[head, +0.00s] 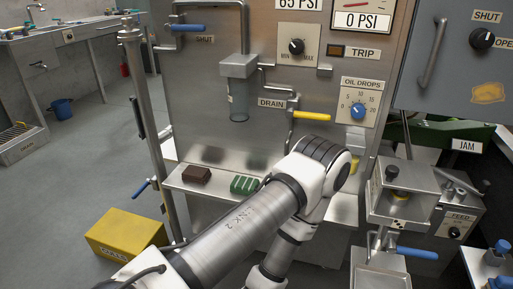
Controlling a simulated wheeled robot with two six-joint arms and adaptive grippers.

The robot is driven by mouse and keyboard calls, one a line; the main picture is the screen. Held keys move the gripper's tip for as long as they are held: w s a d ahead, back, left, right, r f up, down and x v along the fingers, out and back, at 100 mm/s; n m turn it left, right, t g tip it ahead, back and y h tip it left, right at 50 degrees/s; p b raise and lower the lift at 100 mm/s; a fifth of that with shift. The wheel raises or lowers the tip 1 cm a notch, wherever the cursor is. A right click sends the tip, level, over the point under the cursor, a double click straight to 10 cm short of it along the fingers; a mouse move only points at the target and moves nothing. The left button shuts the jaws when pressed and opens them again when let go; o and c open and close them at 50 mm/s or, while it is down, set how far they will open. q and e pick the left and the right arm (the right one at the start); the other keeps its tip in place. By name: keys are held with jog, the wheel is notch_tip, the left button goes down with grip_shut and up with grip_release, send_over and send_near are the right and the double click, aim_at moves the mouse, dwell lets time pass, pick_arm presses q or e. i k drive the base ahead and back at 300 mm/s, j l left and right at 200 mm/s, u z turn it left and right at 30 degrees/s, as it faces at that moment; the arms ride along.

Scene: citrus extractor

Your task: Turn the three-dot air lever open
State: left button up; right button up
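A small white tag with dark dots (398,224) sits on the steel housing at the right; its dots are too small to count surely. A blue lever (415,252) sticks out to the right just below it, roughly level. Another blue lever (184,27) is at the upper left of the panel, by a SHUT label. A third blue lever (142,189) is low on the left post, tilted. Neither gripper is in view. One of my arms crosses the lower middle, its elbow in front of the steel shelf, and hides part of the panel below.
A yellow drain handle (312,116) and an oil-drops dial (358,110) are on the panel. A brown block (196,174) and a green block (244,185) lie on the shelf (217,188). A yellow box (125,233) stands on the floor at left. The left floor is mostly free.

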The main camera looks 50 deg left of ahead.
aim_at(169, 27)
jog(key=u, duration=2)
